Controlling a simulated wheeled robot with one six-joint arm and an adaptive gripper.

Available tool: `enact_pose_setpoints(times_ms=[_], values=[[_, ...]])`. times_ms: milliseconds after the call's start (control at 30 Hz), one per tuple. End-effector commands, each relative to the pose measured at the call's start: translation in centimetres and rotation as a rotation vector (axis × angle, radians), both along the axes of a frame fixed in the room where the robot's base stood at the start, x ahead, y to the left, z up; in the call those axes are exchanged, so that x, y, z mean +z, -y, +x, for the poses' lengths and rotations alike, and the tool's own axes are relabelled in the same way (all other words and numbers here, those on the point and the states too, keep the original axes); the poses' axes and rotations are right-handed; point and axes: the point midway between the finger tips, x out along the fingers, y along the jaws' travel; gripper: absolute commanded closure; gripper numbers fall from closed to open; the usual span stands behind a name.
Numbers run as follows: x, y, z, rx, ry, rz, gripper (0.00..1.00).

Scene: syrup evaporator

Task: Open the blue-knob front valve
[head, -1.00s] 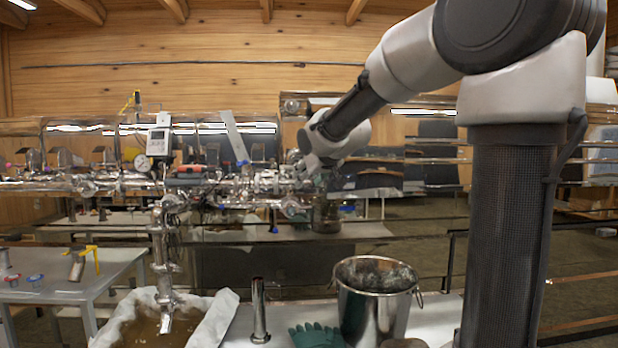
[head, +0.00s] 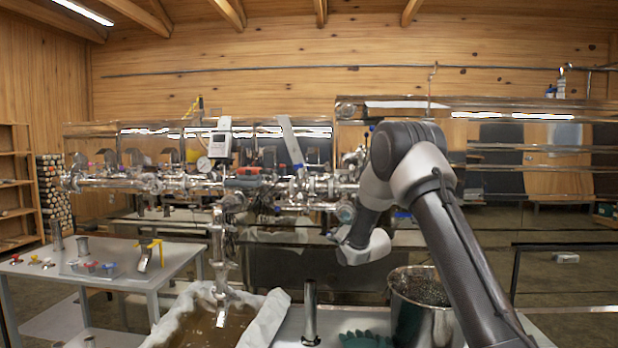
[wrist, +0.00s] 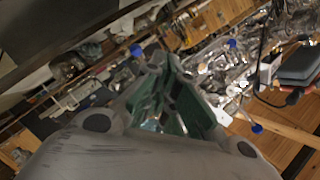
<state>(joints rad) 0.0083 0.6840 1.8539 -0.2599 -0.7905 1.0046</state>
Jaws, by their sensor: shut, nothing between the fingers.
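The pipe manifold (head: 265,185) runs across the front of the steel evaporator. I cannot tell which is the front valve's. In the wrist view blue knobs show left of my fingers (wrist: 137,51), to the upper right (wrist: 232,43) and lower right (wrist: 257,128). My gripper (wrist: 167,62) has green-padded fingers, is shut and empty, and appears apart from the knobs. In the head view my arm largely hides it.
A steel bucket (head: 420,300) stands below my arm. A cloth-lined tub of brown liquid (head: 205,325) sits under the spout (head: 222,290). A grey table (head: 120,262) at left holds small valves. The floor at right is fairly open.

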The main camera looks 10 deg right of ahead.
Motion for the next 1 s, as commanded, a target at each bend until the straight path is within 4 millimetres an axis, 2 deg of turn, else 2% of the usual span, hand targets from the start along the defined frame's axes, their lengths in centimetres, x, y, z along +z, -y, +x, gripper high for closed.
enact_pose_setpoints(times_ms=[67, 100, 200, 300, 400, 567, 667, 1000], values=[[1.9, -0.9, 1.4, 0.016, 0.145, 0.286, 1.0], [3.9, -1.3, 1.5, 0.044, 0.216, 0.431, 1.0], [9.9, -2.0, 0.6, 0.15, 0.365, 0.737, 1.0], [12.8, -2.2, -0.7, 0.24, 0.421, 0.941, 1.0], [13.9, -2.3, -1.3, 0.286, 0.428, 1.05, 1.0], [14.4, -2.6, -0.5, 0.294, 0.414, 1.088, 1.0], [15.2, -3.0, 0.6, 0.293, 0.415, 1.087, 1.0], [18.8, -4.9, 6.6, 0.291, 0.414, 1.086, 1.0]])
